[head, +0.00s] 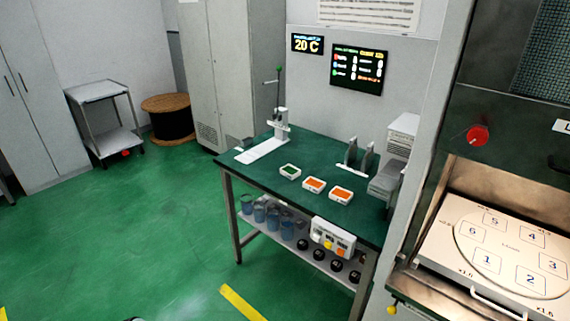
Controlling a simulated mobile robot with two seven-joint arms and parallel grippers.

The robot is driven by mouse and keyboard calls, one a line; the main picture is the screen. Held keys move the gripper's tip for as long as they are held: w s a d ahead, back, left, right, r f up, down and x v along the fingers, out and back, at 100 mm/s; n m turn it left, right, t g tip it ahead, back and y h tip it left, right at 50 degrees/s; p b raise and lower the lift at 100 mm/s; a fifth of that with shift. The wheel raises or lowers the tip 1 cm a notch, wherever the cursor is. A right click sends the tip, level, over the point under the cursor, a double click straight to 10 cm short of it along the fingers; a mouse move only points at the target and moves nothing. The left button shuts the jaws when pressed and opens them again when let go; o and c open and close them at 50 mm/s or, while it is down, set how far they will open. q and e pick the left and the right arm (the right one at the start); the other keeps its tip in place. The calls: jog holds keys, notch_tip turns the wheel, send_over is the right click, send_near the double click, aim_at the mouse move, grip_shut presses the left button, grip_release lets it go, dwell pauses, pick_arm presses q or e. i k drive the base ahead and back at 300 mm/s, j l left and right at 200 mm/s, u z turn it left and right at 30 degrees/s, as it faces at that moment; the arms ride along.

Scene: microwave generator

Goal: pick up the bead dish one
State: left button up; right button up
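Three small white square dishes sit in a row on the dark green tabletop (258,180). The left dish (290,171) holds something green. The middle dish (314,185) and the right dish (341,194) hold orange contents. They are too small for me to make out single beads or any label saying which is dish one. Neither of my grippers shows in the head view.
A press-like stand (281,125) is at the table's back left, and a grey device (385,182) is at its right end. An open chamber with a numbered turntable (510,250) is at right.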

aim_at(289, 170)
jog(key=i+j+z, duration=0.1)
jog(key=i+j, duration=0.8)
jog(key=i, duration=0.05)
